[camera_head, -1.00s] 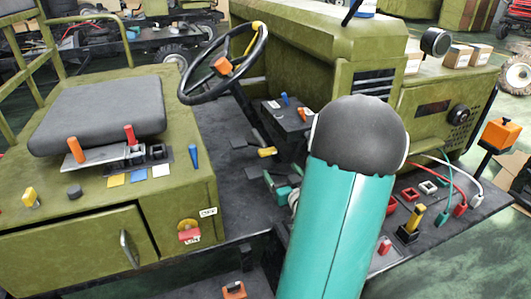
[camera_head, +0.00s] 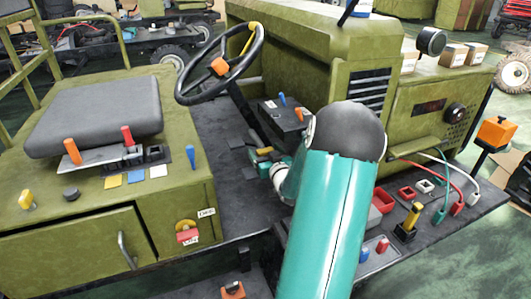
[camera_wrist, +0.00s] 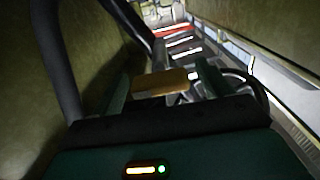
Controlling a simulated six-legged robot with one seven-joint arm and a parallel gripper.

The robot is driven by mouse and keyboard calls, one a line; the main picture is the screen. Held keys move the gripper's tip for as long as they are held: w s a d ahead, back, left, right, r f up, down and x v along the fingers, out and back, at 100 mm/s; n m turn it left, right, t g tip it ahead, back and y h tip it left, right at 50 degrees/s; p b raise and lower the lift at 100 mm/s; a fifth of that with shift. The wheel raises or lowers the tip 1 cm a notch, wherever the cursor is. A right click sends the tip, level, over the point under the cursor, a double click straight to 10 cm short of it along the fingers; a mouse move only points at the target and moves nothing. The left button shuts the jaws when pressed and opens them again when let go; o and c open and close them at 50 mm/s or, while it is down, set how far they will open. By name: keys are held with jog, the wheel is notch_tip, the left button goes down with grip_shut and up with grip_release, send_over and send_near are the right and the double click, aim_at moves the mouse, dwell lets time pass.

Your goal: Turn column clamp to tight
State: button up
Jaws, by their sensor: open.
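A yellow-ended part (camera_head: 264,150), apparently the column clamp's handle, sits low by the steering column (camera_head: 246,107) in the head view. In the wrist view a yellow-brown block (camera_wrist: 162,82), probably the same handle, lies between the fingers of my gripper (camera_wrist: 166,80). My gripper is open, with one finger to each side of the block. I cannot tell whether either finger touches it. In the head view my gripper (camera_head: 261,160) is small and close to the handle. The clamp's body and its turn position are not clear.
The steering wheel (camera_head: 222,64) stands above the column. A dark box (camera_head: 285,115) with a blue and an orange lever is to the right. The seat base (camera_head: 100,200) is on the left. Red and white sockets (camera_head: 406,192) with cables lie on the right deck.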

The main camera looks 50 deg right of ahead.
jog(key=c, duration=1)
jog(key=shift+m, duration=0.3)
jog(key=m, duration=0.3)
jog(key=shift+m, duration=0.4)
jog(key=m, duration=0.4)
jog(key=shift+m, duration=0.3)
jog(key=m, duration=0.8)
jog(key=shift+m, duration=0.4)
